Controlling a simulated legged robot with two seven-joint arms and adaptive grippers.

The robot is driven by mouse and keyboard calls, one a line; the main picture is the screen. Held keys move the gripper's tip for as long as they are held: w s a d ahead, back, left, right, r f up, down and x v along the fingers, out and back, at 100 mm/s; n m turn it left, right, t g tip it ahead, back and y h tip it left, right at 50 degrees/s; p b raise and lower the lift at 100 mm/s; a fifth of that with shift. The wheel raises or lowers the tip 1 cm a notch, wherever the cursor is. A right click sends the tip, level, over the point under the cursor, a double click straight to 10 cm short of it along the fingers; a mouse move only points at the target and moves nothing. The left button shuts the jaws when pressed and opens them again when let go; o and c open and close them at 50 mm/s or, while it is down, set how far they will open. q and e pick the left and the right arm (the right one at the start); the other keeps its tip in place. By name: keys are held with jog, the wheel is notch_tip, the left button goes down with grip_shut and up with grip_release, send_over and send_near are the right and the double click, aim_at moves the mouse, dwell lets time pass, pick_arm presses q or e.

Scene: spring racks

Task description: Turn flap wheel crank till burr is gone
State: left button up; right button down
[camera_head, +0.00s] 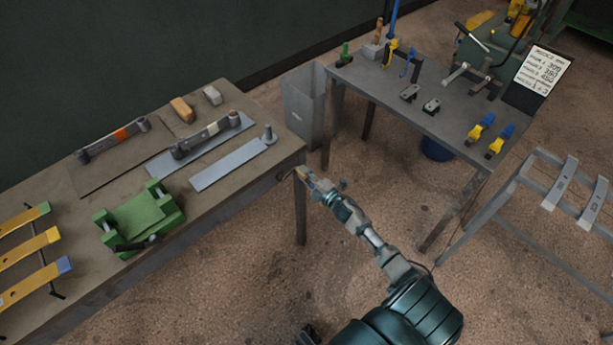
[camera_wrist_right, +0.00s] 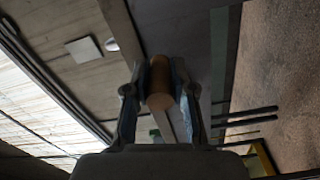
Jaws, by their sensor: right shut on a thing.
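My right gripper (camera_head: 301,172) is at the right end of the left workbench, by its front corner. In the right wrist view its two fingers (camera_wrist_right: 160,95) are closed on a brown, rounded handle (camera_wrist_right: 160,70), with one finger on each side. In the head view the handle is mostly hidden by the fingers. The flap wheel and any burr cannot be made out clearly. A flat grey strip (camera_head: 226,168) lies on the bench, with a short grey post (camera_head: 269,133) at its right end. My left gripper is not clearly in view.
The left workbench (camera_head: 245,113) also holds a green fixture (camera_head: 140,218), yellow strips (camera_head: 30,256) and long grey levers (camera_head: 112,140). A grey rack (camera_head: 520,195) stands at the right. Floor between is clear.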

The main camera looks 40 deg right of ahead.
jog(key=n, duration=0.1)
jog(key=r+n, duration=0.1)
jog(key=shift+a+r+n, duration=0.15)
jog(key=shift+a+n, duration=0.15)
jog(key=shift+a, duration=0.1)
pick_arm(q)
jog(key=shift+s+a+f+p, duration=0.1)
jog(key=shift+s+f+p, duration=0.3)
jog(key=shift+f, duration=0.45)
pick_arm(e)
jog(key=shift+s+a+r+n, duration=0.15)
jog(key=shift+a+n, duration=0.1)
jog(key=shift+n, duration=0.25)
pick_arm(q)
jog(key=shift+s, duration=0.15)
pick_arm(e)
jog(key=c, duration=1.2)
grip_release()
pick_arm(q)
jog(key=shift+a, duration=0.1)
pick_arm(e)
jog(key=shift+o, duration=1.2)
jog(key=shift+r, duration=0.1)
